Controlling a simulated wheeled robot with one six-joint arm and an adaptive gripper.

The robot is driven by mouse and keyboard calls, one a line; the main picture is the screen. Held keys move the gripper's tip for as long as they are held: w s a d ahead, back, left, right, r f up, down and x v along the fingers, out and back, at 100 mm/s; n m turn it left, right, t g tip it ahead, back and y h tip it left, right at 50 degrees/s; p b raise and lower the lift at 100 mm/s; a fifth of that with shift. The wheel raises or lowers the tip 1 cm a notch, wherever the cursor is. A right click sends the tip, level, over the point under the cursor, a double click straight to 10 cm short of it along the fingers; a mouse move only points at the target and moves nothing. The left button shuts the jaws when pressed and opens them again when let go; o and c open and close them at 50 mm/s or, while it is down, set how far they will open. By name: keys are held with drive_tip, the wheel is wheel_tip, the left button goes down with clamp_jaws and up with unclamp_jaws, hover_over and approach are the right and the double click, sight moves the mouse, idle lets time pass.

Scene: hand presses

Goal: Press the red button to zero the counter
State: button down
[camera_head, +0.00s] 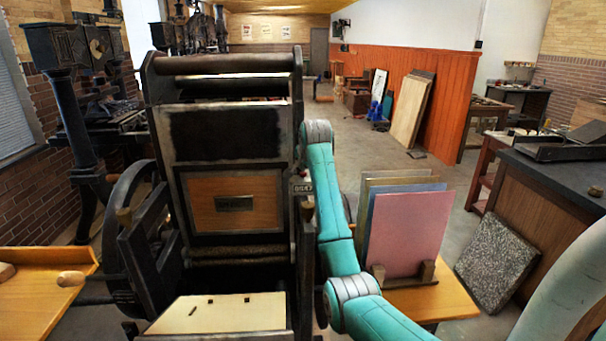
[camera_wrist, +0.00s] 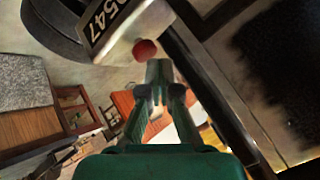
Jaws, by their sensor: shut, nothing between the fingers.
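The counter (camera_wrist: 103,22) is a small box with a black number strip that seems to read 0547, tilted in the wrist view. The red button (camera_wrist: 145,49) is a small round knob on the counter's pale end face. My gripper (camera_wrist: 158,66) is shut and empty, its fingertips just below and right of the button in the wrist view, with a small gap in the picture. I cannot tell the depth between them. In the head view the counter (camera_head: 302,186) sits on the right side of the black hand press (camera_head: 225,55); the button and my gripper are not distinguishable there.
A wooden rack (camera_head: 427,274) with upright coloured boards (camera_head: 405,232) stands right of the press, close to my arm. A dark-topped cabinet (camera_head: 545,200) is at the far right. A wooden shelf (camera_head: 40,290) is at the left. Open floor lies behind.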

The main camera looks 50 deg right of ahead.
sight(304, 173)
drive_tip(key=shift+f, duration=0.6)
idle(0.8)
drive_tip(key=shift+r, duration=1.05)
drive_tip(key=shift+r, duration=2.5)
